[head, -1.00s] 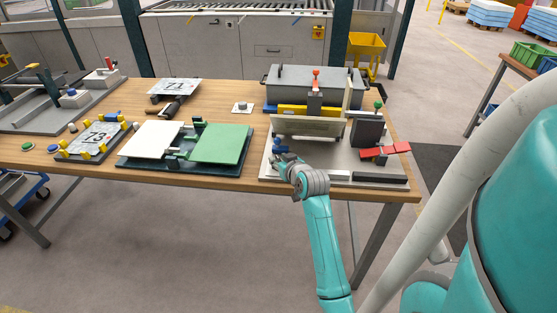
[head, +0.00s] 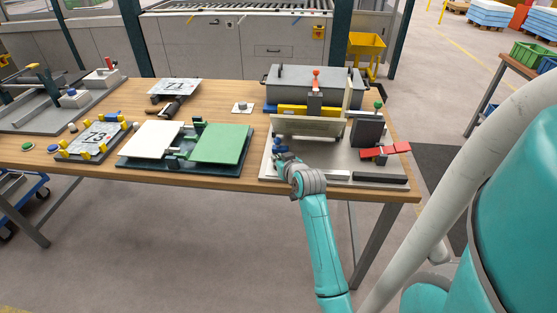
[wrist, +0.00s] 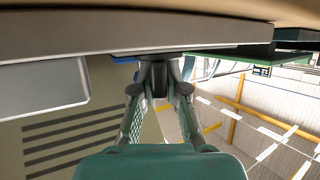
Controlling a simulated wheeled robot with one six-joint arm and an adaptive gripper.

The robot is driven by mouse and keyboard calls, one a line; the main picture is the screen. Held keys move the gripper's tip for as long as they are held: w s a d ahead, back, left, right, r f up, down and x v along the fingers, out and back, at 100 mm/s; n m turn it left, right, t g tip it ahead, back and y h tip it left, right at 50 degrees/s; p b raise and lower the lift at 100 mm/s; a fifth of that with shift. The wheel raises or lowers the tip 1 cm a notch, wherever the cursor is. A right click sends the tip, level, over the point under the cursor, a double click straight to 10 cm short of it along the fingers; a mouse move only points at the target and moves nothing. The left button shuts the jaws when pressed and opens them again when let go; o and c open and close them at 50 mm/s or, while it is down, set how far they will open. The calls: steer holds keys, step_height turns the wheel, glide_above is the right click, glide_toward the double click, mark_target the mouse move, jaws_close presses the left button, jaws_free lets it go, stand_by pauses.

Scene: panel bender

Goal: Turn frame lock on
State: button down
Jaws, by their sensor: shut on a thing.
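The bending fixture sits on a grey base plate (head: 330,178) at the right end of the wooden table. It has an upright beige panel (head: 308,126), a dark block (head: 367,132) and a blue handle (head: 279,144) at its front left. My gripper (head: 279,155) is low at that front left corner, at the blue handle. In the wrist view my gripper (wrist: 160,82) has its fingers closed together on a small dark part under a grey edge, with a bit of blue (wrist: 124,59) beside it. The held part is mostly hidden. No label marks the frame lock.
A grey lidded box (head: 310,80) stands behind. Left are a green plate (head: 220,144) and a white plate (head: 151,139). The floor in front is clear.

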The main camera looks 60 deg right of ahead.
steer(key=m+g+h, duration=0.3)
steer(key=shift+m, duration=0.3)
steer(key=m+g+h, duration=0.1)
steer(key=m+g, duration=0.2)
steer(key=shift+g+h, duration=0.3)
steer(key=m+g, duration=0.5)
steer(key=shift+s+d, duration=0.1)
steer(key=shift+s, duration=0.1)
steer(key=shift+g, duration=0.4)
steer(key=c, duration=1.2)
jaws_free()
steer(key=v, duration=1.2)
steer(key=shift+f, duration=0.15)
